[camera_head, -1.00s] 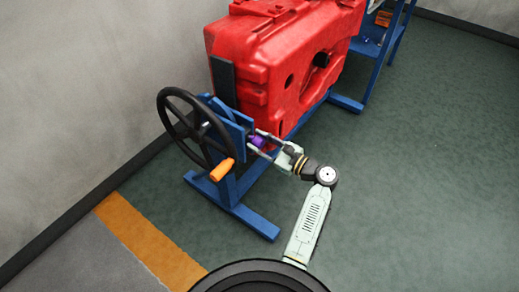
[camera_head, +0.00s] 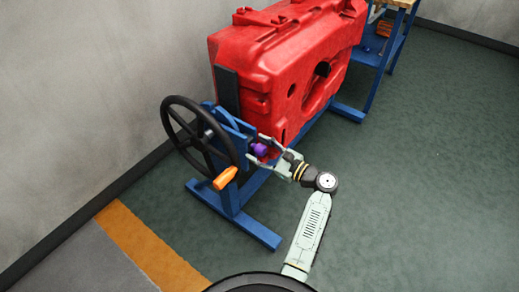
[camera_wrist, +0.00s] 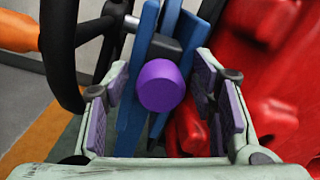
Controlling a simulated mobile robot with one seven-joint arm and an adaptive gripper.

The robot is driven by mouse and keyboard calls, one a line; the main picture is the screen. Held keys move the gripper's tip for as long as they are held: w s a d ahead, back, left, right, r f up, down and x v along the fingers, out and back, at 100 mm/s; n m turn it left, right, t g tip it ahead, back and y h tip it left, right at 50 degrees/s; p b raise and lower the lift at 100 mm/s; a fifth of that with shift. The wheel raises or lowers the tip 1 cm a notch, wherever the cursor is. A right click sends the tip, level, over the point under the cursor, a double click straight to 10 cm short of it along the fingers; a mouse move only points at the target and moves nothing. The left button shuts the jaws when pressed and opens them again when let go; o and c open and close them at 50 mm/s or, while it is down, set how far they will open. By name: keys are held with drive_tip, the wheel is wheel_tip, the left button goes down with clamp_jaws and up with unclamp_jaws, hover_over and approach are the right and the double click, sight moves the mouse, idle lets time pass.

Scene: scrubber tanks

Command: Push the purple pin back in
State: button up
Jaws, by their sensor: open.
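The purple pin (camera_wrist: 161,86) shows its round head end-on in the wrist view, in front of the blue frame plates (camera_wrist: 135,110). In the head view the pin (camera_head: 259,150) is a small purple spot at the frame beside the wheel. My gripper (camera_wrist: 163,95) is open, with one padded finger on each side of the pin. The fingers look apart from the pin head. In the head view my gripper (camera_head: 264,149) reaches the pin from the lower right. The pin's shaft is hidden behind its head.
A black handwheel (camera_head: 198,135) with an orange handle (camera_head: 225,178) stands left of the pin. A large red tank (camera_head: 285,70) is close on the right and behind. A blue stand foot (camera_head: 245,226) lies below. The green floor (camera_head: 420,180) at right is clear.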

drive_tip(key=shift+d, duration=0.1)
drive_tip(key=v, duration=1.2)
